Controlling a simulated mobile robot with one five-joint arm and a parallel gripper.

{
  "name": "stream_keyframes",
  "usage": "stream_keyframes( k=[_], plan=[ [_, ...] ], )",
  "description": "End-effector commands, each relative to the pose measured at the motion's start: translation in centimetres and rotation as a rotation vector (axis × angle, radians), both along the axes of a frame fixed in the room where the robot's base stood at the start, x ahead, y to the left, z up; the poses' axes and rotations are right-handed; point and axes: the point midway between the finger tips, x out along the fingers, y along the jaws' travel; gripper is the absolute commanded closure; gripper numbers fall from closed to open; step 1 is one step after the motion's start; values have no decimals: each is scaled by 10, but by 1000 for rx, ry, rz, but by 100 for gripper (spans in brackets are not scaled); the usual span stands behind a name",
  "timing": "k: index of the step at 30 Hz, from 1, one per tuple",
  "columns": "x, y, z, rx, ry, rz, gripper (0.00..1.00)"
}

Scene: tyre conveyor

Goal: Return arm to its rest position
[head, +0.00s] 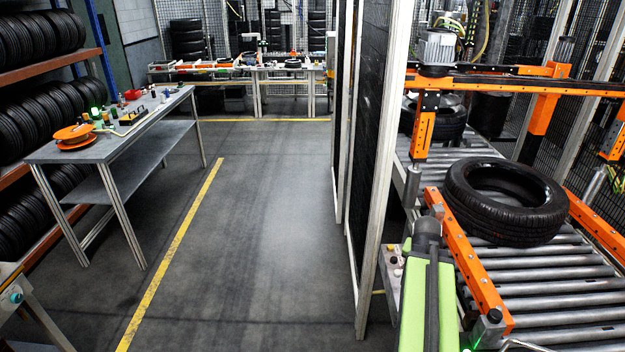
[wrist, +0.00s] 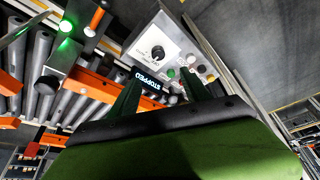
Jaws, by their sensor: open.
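My arm, light green with dark parts, reaches forward at the lower right of the head view, beside the roller conveyor (head: 560,290). My gripper (wrist: 162,84) shows in the wrist view as two dark green fingers spread apart with nothing held between them. Beyond the fingers is a control box (wrist: 165,48) with a black dial, several buttons and a small display reading "STOPPED". I cannot tell whether a finger touches the box. Part of this box (head: 394,262) shows in the head view, left of my arm. The fingertips cannot be made out in the head view.
A black tyre (head: 507,202) lies flat on the rollers between orange rails. A dark fence panel (head: 378,130) stands left of the conveyor. A grey workbench (head: 100,147) and tyre racks line the left side. The floor (head: 265,230) between is clear.

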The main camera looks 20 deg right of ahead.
Motion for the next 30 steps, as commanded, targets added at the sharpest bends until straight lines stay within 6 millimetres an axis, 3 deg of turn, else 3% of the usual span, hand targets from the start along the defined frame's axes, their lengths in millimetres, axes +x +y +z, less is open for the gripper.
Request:
stream_keyframes(
  k=[2,5,8,9,11,12,15,19,21,24,30],
  plan=[
    [8,10,-6,0,0,21,44],
    [39,48,-23,0,-1,100,44],
    [81,117,-48,3,-1,228,44],
    [95,149,-58,11,3,283,44],
    [109,198,-73,25,18,369,44],
    [115,232,-83,37,36,429,44],
    [119,313,-107,69,95,589,44],
    [102,392,-128,111,194,776,44],
    [86,415,-132,139,257,858,44],
    [62,416,-128,187,350,937,44],
    [59,416,-128,188,366,965,44]
  ],
)
